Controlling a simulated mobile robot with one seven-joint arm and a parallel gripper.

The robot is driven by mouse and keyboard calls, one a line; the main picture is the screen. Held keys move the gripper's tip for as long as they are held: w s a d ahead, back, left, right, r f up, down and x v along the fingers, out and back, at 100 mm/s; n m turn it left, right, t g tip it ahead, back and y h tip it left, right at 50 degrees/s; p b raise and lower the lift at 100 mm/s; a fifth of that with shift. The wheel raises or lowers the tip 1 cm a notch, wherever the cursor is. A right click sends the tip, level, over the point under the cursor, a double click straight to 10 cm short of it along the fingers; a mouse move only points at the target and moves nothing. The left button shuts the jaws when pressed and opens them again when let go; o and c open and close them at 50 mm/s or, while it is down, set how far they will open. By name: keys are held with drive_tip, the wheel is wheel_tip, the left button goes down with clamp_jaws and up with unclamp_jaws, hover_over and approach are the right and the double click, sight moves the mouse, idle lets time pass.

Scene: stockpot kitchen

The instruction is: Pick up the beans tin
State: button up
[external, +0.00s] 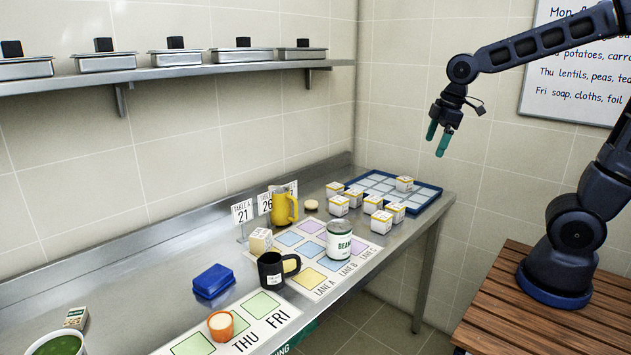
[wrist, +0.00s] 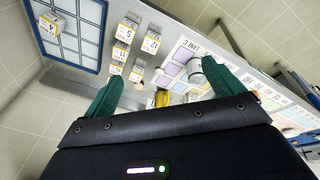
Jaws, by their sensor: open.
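The beans tin (external: 339,241) is a white-and-green can labelled BEANS. It stands upright on the coloured lane mat (external: 301,277) near the front edge of the steel counter. In the wrist view the tin (wrist: 196,71) shows beside the right finger, partly hidden by it. My gripper (external: 439,138) is open and empty, with green fingers. It hangs in the air well above the counter, up and to the right of the tin. In the wrist view the two fingers of my gripper (wrist: 162,86) are spread wide.
A black mug (external: 271,271) stands just left of the tin, and a yellow jug (external: 282,207) behind. Several white boxes (external: 382,222) and a blue-rimmed grid tray (external: 430,199) are at the right end. A blue box (external: 213,281) and orange cup (external: 221,326) are further left.

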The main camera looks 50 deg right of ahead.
drive_tip(key=w+a+f+n+g, duration=0.1)
drive_tip(key=w+a+f+n, duration=0.5)
drive_tip(key=w+a, duration=0.4)
drive_tip(key=n+g, duration=0.2)
drive_tip(key=n, duration=0.4)
approach(339, 237)
drive_tip(key=w+d, duration=0.1)
drive_tip(key=w+d+f, duration=0.1)
drive_tip(key=d, duration=0.1)
drive_tip(key=shift+w+d+f, duration=0.1)
drive_tip(key=shift+d+f, duration=0.1)
drive_tip(key=shift+d, duration=0.1)
drive_tip(key=shift+a+f+n, duration=0.25)
drive_tip(key=shift+f+n, duration=0.05)
drive_tip(key=shift+f, duration=5.3)
drive_tip(key=c, duration=1.4)
drive_tip(key=shift+r, duration=0.1)
